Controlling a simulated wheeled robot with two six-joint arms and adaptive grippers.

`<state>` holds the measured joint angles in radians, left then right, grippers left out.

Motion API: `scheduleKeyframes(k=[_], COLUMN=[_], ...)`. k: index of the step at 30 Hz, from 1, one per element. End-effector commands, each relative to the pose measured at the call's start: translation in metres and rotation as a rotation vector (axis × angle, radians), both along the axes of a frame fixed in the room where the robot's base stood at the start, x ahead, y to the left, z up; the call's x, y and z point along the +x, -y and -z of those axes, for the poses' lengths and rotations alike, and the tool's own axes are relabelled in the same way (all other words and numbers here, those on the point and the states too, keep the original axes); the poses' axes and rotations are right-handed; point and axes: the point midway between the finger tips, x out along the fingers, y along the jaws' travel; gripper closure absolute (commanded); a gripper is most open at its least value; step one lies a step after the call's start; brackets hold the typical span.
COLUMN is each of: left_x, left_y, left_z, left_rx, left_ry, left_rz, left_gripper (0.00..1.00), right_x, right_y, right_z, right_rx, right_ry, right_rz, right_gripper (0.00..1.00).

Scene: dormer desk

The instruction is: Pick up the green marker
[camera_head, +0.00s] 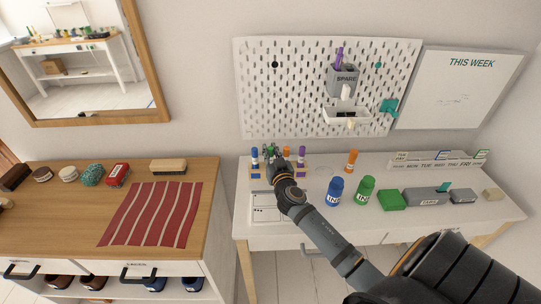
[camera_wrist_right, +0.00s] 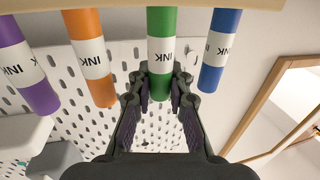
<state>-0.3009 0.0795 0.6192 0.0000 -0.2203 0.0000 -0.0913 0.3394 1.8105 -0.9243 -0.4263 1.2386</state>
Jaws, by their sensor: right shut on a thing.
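The green marker (camera_wrist_right: 161,22) has a white INK label and shows in the right wrist view between the two fingers of my right gripper (camera_wrist_right: 161,88). The fingers are shut on it from both sides. Its top end in that picture meets a pale wooden edge, so I cannot tell whether it is lifted. In the head view my right gripper (camera_head: 272,155) is at the marker row at the back left of the white desk and mostly hides the green marker. My left gripper is not in view.
A blue marker (camera_wrist_right: 221,50) stands close beside the gripper; an orange marker (camera_wrist_right: 91,58) and a purple marker (camera_wrist_right: 25,65) are on its other side. Blue (camera_head: 335,192) and green (camera_head: 364,190) ink bottles stand right of my arm. The pegboard (camera_head: 300,85) rises behind.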

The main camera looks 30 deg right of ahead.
Motion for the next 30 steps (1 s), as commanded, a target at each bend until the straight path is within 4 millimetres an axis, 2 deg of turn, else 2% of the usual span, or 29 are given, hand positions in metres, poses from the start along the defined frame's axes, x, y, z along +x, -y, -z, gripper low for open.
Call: scheduleKeyframes(k=[4,8,18,21,24,30], left_x=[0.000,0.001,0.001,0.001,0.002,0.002], left_y=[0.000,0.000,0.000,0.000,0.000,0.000], left_z=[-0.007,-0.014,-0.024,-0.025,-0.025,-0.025], left_rx=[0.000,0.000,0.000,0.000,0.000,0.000], left_ry=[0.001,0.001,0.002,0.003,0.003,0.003], left_rz=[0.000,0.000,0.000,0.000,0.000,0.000], left_gripper=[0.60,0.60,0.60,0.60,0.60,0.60], right_x=[0.000,0.000,0.000,0.000,0.000,0.000], right_y=[0.000,0.000,0.000,0.000,0.000,0.000], right_z=[-0.019,-0.047,-0.140,-0.159,-0.171,-0.179], right_rx=[-0.001,-0.003,-0.005,-0.004,-0.003,-0.002], right_ry=[0.004,0.005,0.006,0.004,0.003,0.000], right_rz=[0.000,-0.001,-0.002,-0.002,-0.001,-0.001], right_gripper=[1.00,1.00,1.00,1.00,1.00,1.00])
